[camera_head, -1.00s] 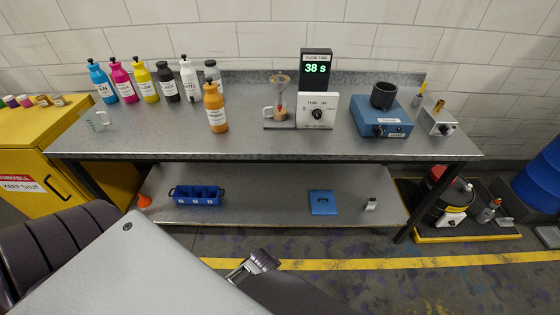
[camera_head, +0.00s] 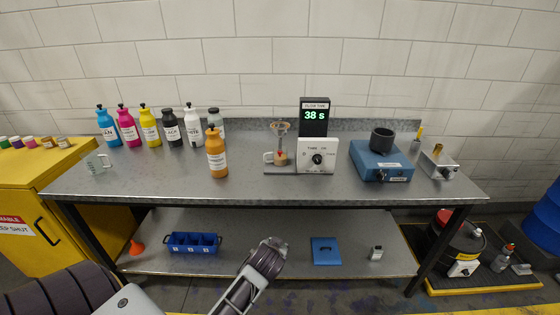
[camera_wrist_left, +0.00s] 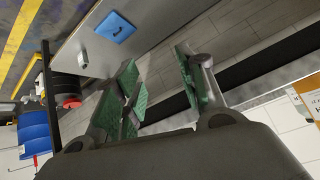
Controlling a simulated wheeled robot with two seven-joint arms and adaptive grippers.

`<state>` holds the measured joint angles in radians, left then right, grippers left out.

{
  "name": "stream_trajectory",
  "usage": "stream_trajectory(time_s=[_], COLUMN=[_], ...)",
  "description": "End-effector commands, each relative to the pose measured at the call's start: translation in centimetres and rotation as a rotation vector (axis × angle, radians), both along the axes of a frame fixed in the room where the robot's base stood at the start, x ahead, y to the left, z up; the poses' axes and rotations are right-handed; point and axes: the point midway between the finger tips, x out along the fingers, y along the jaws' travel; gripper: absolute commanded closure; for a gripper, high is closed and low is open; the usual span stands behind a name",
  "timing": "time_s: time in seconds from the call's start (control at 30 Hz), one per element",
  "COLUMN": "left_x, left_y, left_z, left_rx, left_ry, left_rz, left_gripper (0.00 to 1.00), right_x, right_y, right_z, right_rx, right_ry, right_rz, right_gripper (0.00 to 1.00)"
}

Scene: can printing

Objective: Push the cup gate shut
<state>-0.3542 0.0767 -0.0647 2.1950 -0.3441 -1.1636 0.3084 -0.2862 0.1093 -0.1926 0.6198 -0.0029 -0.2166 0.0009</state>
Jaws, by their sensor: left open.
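The flow cup (camera_head: 281,128) is a small clear funnel-shaped cup on a stand on the bench, left of the white timer box. The gate under the cup is too small to make out clearly; a reddish part (camera_head: 281,143) shows there. A small vessel (camera_head: 280,158) with brownish contents stands below it. My left arm reaches in low from the left, with its end (camera_head: 262,260) in front of the lower shelf, well below and apart from the cup. In the left wrist view my left gripper (camera_wrist_left: 158,58) is open and empty, its green pads apart. My right gripper is not in view.
A flow time display (camera_head: 315,118) reads 38 s above the timer box (camera_head: 317,156). An orange bottle (camera_head: 217,156) stands left of the cup, with several ink bottles behind. A blue device (camera_head: 382,162) is on the right. The bench front before the cup is clear.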

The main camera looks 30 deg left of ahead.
Motion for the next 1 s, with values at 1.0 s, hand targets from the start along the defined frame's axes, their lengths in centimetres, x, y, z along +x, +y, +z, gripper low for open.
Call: stream_trajectory(time_s=[1.0], left_x=[15.9], left_y=[8.4], left_z=[19.8], left_rx=[0.162], left_ry=[-0.814], left_rz=[0.215], left_gripper=[0.6], right_x=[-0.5], right_y=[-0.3], right_z=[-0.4], right_rx=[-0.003], right_ry=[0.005], right_rz=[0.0], right_gripper=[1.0])
